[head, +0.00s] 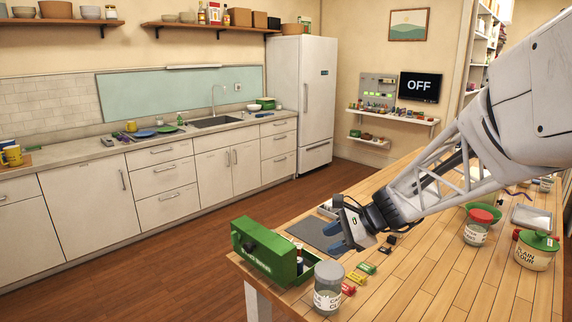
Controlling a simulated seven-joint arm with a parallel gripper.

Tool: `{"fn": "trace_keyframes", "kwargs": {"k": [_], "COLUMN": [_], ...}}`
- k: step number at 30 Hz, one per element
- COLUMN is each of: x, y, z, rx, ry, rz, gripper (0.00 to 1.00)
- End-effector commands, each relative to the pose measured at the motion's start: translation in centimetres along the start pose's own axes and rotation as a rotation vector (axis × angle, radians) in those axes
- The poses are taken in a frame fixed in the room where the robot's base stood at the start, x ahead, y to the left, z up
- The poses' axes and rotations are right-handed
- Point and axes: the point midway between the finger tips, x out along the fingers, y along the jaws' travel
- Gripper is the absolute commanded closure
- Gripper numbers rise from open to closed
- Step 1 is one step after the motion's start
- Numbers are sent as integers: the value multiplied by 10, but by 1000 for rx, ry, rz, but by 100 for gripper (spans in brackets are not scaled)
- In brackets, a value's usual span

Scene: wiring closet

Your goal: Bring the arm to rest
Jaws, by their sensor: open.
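My gripper (336,238) hangs over the near left part of the wooden table, at the end of my white arm, which reaches in from the upper right. Its blue fingers are apart, with nothing seen between them. They are above or beside a dark grey mat (312,231); the exact height cannot be told. The gripper and wrist hide part of the mat and the table behind them.
A green box (262,252) and a grey-lidded jar (328,288) stand close to my gripper. Small packets (355,279) lie nearby. A red-lidded jar (477,228) and a green-lidded flour canister (536,252) stand at right. The front middle of the table (440,285) is clear.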

Motion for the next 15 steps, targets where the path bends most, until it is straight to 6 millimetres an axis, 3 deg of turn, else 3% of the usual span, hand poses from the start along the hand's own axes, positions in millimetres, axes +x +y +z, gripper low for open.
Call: {"fn": "trace_keyframes", "kwargs": {"k": [3, 15], "x": [-16, -68], "y": [19, 86], "z": [24, 79], "rx": [-126, -541], "ry": [55, 252], "rz": [37, 173], "gripper": [56, 56]}}
